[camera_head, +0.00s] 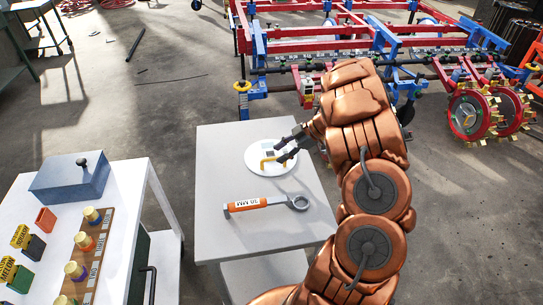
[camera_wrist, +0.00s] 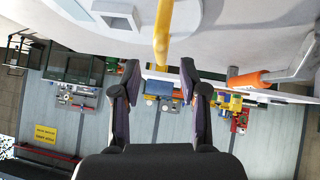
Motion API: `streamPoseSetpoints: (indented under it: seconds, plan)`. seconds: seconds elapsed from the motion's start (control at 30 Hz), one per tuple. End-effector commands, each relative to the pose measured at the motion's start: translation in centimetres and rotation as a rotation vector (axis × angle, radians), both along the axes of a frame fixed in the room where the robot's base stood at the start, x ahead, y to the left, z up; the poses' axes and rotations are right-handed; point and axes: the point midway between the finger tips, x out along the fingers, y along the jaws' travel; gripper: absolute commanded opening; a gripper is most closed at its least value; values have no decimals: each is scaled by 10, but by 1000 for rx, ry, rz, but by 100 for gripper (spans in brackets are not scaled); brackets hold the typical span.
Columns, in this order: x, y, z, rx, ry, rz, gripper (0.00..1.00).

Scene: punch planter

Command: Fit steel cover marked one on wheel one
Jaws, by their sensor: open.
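The steel cover (camera_head: 254,158) is a pale round disc lying on the small grey-white table. A bent yellow handle (camera_head: 267,162) stands on it. A dark mark shows on its face, but I cannot read a number. My gripper (camera_head: 282,150) is at the disc's right side, close to the handle. In the wrist view my gripper (camera_wrist: 160,70) is open, and the yellow handle (camera_wrist: 162,35) lies just ahead, in line with the gap between the fingers. Red wheels with yellow lugs, such as this wheel (camera_head: 475,115), are on the machine at right. I cannot tell which is wheel one.
An orange-handled wrench (camera_head: 262,203) lies on the small table (camera_head: 225,240), nearer than the cover. A white bench (camera_head: 150,185) with a grey-blue box (camera_head: 70,180) and several pegs stands at left. The red and blue planter frame (camera_head: 320,45) fills the back. Open concrete floor lies between.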

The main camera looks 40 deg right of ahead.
Motion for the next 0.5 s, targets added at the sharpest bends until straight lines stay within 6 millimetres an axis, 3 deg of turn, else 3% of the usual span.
streamPoseSetpoints:
  seconds: [0.5]
  plan:
    - [20,30,-36,-3,-1,0,43]
